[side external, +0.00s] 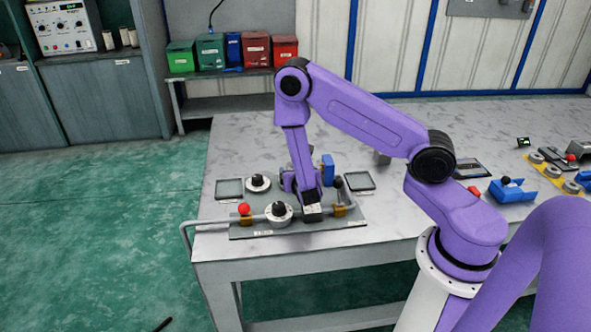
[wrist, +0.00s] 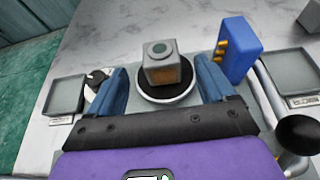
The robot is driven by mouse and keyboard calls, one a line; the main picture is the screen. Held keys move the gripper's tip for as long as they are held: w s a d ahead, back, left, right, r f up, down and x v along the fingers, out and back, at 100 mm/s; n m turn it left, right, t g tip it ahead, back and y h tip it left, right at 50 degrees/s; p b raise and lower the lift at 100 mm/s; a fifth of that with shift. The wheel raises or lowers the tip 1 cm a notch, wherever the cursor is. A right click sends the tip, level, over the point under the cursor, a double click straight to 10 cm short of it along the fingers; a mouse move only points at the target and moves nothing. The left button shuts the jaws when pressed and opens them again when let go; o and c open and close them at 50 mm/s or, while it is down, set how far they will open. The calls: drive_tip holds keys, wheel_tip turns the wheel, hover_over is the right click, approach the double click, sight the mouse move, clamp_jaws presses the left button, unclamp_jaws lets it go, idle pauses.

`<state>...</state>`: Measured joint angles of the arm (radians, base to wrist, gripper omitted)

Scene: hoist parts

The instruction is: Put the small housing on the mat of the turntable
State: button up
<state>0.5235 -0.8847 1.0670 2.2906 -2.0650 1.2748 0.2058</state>
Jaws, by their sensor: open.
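The small housing (wrist: 162,66), a grey box with a round port on its face, stands on the black mat (wrist: 160,94) of the turntable (wrist: 168,102), toward the mat's far part. The turntable is a round plate with a light rim. My gripper (wrist: 161,70) is open, with one blue finger on each side of the housing and turntable. A gap shows between each finger and the housing. In the side external view my gripper (side external: 304,197) is low over the fixture plate, and my arm mostly hides the housing and turntable.
A blue block with brass pins (wrist: 236,50) stands close to the right finger. A black ball knob (wrist: 298,134) is at right. Square trays (wrist: 65,96) lie on both sides. A red-knobbed rail (side external: 244,208) runs along the plate's front edge.

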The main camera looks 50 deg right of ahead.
drive_tip(key=s+a+r+m+g+h, duration=0.1)
drive_tip(key=s+a+r+m+g, duration=0.35)
drive_tip(key=s+r+m, duration=0.55)
drive_tip(key=s+a+r+m+g+y, duration=0.1)
drive_tip(key=s+a+r+y, duration=0.1)
drive_tip(key=s, duration=0.4)
drive_tip(key=s+a+r+m+g+y, duration=0.2)
drive_tip(key=s+a+r+y, duration=0.1)
drive_tip(key=s+a+y, duration=0.2)
drive_tip(key=s+a+r+m+g+y, duration=0.1)
drive_tip(key=s+a+r+g+y, duration=0.1)
drive_tip(key=s, duration=0.7)
drive_tip(key=a+r+y, duration=0.1)
drive_tip(key=a+y, duration=0.1)
drive_tip(key=a, duration=0.1)
drive_tip(key=shift+s, duration=0.15)
